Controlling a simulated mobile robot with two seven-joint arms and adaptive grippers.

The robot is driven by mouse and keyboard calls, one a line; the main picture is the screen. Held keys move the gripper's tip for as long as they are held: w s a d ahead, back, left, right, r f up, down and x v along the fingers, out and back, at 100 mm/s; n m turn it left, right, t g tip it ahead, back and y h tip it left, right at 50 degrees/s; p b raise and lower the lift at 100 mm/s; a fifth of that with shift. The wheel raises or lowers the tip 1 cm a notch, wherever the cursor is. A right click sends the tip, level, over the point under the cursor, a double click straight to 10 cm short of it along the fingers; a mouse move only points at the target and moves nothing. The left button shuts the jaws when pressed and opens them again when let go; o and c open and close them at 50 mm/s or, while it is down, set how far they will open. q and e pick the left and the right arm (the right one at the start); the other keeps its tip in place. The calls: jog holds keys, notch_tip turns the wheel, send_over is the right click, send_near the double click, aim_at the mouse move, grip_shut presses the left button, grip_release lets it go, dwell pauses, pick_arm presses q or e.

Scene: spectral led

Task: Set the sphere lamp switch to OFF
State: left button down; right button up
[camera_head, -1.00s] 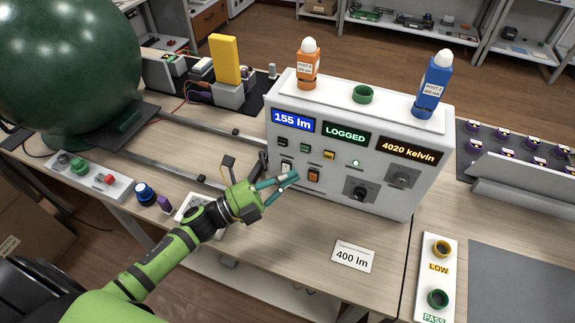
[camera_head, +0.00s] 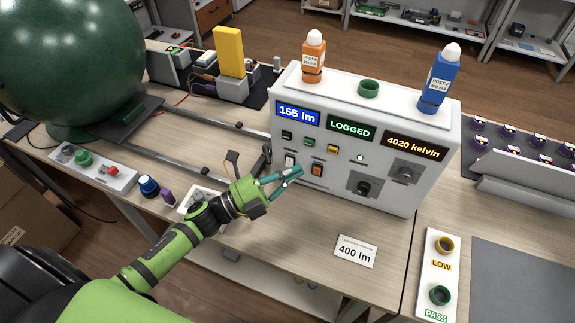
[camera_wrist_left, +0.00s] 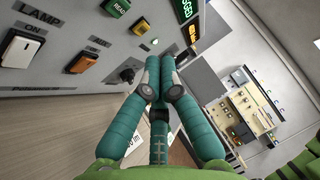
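The lamp switch is a white rocker (camera_head: 290,161) on the front of the white control box. In the left wrist view it is the white rocker (camera_wrist_left: 22,47) at upper left, under the words LAMP and ON; the lettering at its lower end is unclear. My left gripper (camera_head: 300,171) is in front of the box, just right of and below the lamp switch in the head view. In the left wrist view (camera_wrist_left: 160,65) its fingertips are together with nothing between them, apart from the lamp switch. The big dark green sphere (camera_head: 70,60) stands at left. My right gripper is out of view.
An orange rocker (camera_head: 317,169) sits right of the lamp switch, near my fingertips. Two black knobs (camera_head: 363,187) (camera_head: 405,173) are farther right. The tabletop in front, around the 400 lm card (camera_head: 355,251), is mostly clear.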

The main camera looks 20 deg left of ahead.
aim_at(289, 163)
pick_arm(q)
jog(key=s+a+f+n+t+y+b, duration=0.1)
jog(key=s+a+f+n+y+b, duration=0.3)
jog(key=y, duration=0.3)
jog(key=s+a+f+n+y+b, duration=0.1)
jog(key=s+f+n+y+b, duration=0.2)
jog(key=f+n+y+b, duration=0.25)
jog(key=shift+n+y, duration=0.25)
jog(key=shift+y, duration=0.6)
jog(key=w+p, duration=0.1)
jog(key=w, duration=0.3)
jog(key=w+f+p, duration=0.1)
jog(key=w, duration=0.3)
jog(key=w+p, duration=0.1)
jog(key=w, duration=0.3)
jog(key=shift+w+d+f, duration=0.15)
jog(key=shift+w+d, duration=0.05)
jog(key=shift+w, duration=0.2)
